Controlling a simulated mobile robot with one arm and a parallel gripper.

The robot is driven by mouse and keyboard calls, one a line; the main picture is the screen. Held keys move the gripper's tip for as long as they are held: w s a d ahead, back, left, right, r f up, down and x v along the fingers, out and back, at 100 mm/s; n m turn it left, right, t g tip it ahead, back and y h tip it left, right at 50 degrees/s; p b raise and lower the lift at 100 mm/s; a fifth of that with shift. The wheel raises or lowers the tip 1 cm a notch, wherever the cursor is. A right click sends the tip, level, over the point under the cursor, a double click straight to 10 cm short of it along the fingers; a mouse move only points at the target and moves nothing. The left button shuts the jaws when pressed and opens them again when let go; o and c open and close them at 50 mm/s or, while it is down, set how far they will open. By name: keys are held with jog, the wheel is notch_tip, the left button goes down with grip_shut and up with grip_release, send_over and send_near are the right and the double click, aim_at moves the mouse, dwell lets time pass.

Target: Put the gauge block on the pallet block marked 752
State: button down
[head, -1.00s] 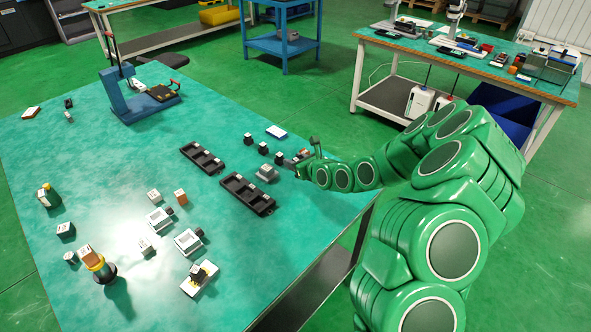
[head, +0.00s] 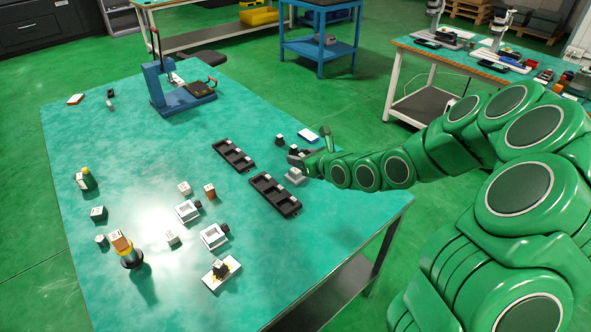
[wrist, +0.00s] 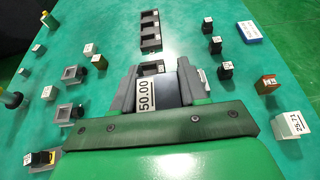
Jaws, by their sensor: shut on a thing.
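My gripper (wrist: 165,92) is shut on the gauge block (wrist: 167,92), a dark block beside a white label reading 50.00 in the wrist view. In the head view my gripper (head: 303,159) is at the table's right part, close to a grey block (head: 294,176); the gauge block cannot be made out there. Several dark blocks with white tops, one of them (wrist: 226,70), stand right of my gripper in the wrist view. A pale block (wrist: 290,122) there has a label that seems to read 25.71. I cannot read 752 on any block.
Two black compartment trays (head: 233,157) (head: 275,196) lie left of my gripper. A blue fixture (head: 178,85) stands at the back. Grey frames (head: 214,237), small blocks and bottles (head: 127,256) occupy the left and front. A blue-white box (wrist: 249,32) lies beyond the dark blocks.

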jog(key=w+a+f, duration=0.1)
jog(key=w+f, duration=0.2)
jog(key=w, duration=0.1)
jog(key=w+a+f, duration=0.1)
jog(key=w+f, duration=0.2)
jog(key=w, duration=0.1)
jog(key=w+a+f, duration=0.1)
jog(key=w+f, duration=0.2)
jog(key=w, duration=0.1)
jog(key=shift+w+a, duration=0.2)
jog(key=shift+a, duration=0.1)
jog(key=shift+w+a+f, duration=0.1)
jog(key=shift+w+f, duration=0.1)
jog(key=shift+w, duration=0.1)
jog(key=shift+w+f, duration=0.1)
jog(key=shift+w+f, duration=0.1)
jog(key=shift+f, duration=1.55)
jog(key=shift+f, duration=0.1)
jog(key=c, duration=0.6)
grip_release()
